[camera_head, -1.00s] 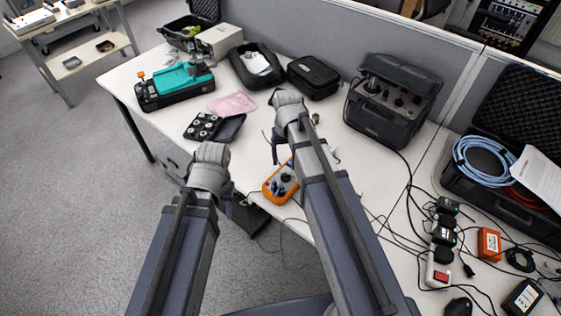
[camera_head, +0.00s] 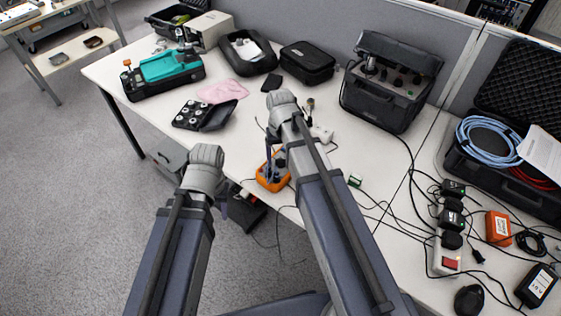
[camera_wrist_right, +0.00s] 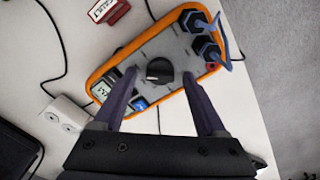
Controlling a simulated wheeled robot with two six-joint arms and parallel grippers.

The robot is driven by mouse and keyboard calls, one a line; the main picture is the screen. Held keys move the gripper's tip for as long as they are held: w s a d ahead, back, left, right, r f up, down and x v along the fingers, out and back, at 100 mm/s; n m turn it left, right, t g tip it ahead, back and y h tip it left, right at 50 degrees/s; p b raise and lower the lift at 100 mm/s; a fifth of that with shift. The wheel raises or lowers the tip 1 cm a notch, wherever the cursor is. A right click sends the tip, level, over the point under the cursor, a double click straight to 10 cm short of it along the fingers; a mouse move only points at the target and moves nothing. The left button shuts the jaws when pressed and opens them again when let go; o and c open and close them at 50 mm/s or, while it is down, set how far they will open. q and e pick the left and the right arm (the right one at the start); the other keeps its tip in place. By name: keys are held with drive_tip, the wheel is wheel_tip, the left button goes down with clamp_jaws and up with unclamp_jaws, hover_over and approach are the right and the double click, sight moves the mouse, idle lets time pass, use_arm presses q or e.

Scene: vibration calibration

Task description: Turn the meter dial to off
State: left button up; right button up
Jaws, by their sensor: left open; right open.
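The orange-edged meter (camera_head: 264,181) lies on the table near its front edge, partly hidden by my right arm. In the right wrist view the meter (camera_wrist_right: 112,60) shows a grey face, a small lit screen (camera_wrist_right: 102,90) and a black round dial (camera_wrist_right: 159,70). My right gripper (camera_wrist_right: 160,77) is open, its two fingers pointing at the meter face with the dial between their tips. I cannot tell whether they touch it. In the head view the right gripper (camera_head: 275,155) is over the meter. My left gripper (camera_head: 222,190) is open, off the table's front edge above the floor.
Blue leads (camera_wrist_right: 223,50) plug into the meter's end. Black cases (camera_head: 307,62), a pink cloth (camera_head: 222,91) and a large dark case (camera_head: 390,85) stand further back. Cables cover the right side.

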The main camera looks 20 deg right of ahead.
clamp_jaws()
idle(0.7)
